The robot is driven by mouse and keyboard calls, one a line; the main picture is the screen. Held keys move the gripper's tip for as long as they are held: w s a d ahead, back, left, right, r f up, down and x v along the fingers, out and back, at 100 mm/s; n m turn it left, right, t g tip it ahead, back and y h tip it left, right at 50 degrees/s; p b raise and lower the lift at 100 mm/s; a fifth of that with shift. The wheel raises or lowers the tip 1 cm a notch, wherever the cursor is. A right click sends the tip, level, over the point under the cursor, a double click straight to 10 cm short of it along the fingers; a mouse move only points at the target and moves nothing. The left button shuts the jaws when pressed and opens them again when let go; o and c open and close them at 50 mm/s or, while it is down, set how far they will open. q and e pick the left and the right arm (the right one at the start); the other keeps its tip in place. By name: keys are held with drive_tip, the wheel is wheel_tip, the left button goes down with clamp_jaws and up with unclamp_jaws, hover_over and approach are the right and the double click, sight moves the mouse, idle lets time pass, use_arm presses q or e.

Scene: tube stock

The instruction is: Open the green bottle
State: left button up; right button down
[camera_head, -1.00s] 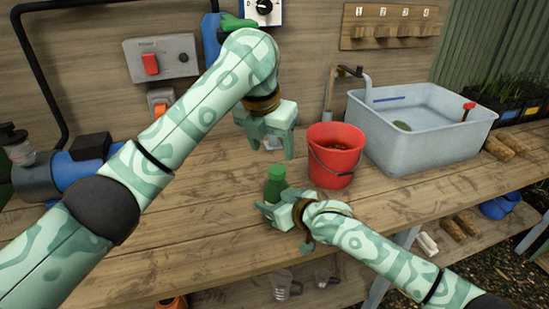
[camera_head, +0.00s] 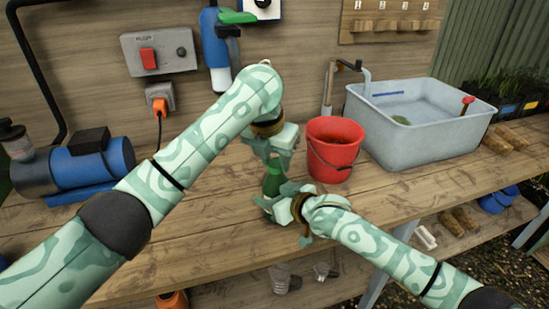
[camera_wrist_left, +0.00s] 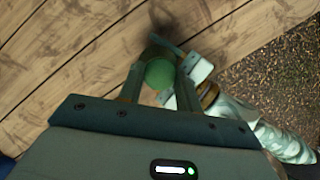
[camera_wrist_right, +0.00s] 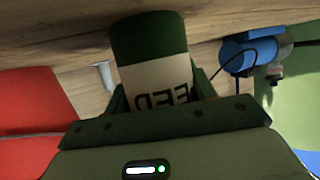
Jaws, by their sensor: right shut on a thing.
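The green bottle (camera_head: 272,182) stands on the wooden bench at its front. My right gripper (camera_head: 276,203) is shut on the bottle's body from the right. In the right wrist view the bottle (camera_wrist_right: 150,38) sits between the fingers, its pale label with dark letters upside down. My left gripper (camera_head: 272,155) is directly above the bottle, pointing down. In the left wrist view its fingers (camera_wrist_left: 162,88) stand apart on either side of the round green cap (camera_wrist_left: 160,73); contact is not clear. The cap is mostly hidden by the left gripper in the head view.
A red bucket (camera_head: 334,150) stands close to the right of the bottle, near my left gripper. A grey basin (camera_head: 420,130) is further right. A blue pump (camera_head: 92,165) is at the left. The bench left of the bottle is clear.

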use_arm(q)
drive_tip(key=n+y, duration=0.1)
drive_tip(key=n, duration=0.2)
drive_tip(key=shift+n, duration=0.4)
drive_tip(key=n, duration=0.2)
drive_tip(key=n+y, duration=0.1)
drive_tip(key=n, duration=0.1)
drive_tip(key=n+y, duration=0.1)
drive_tip(key=n, duration=0.1)
drive_tip(key=shift+d+r, duration=0.1)
drive_tip(key=shift+d, duration=0.2)
drive_tip(key=n, duration=0.2)
drive_tip(key=n+y, duration=0.1)
drive_tip(key=n, duration=0.2)
drive_tip(key=shift+w+d+r+g, duration=0.1)
drive_tip(key=shift+w+g, duration=0.1)
drive_tip(key=shift+g, duration=0.2)
drive_tip(key=shift+s+n+y, duration=0.1)
drive_tip(key=shift+n+y, duration=0.2)
drive_tip(key=shift+n, duration=0.8)
drive_tip(key=o, duration=1.1)
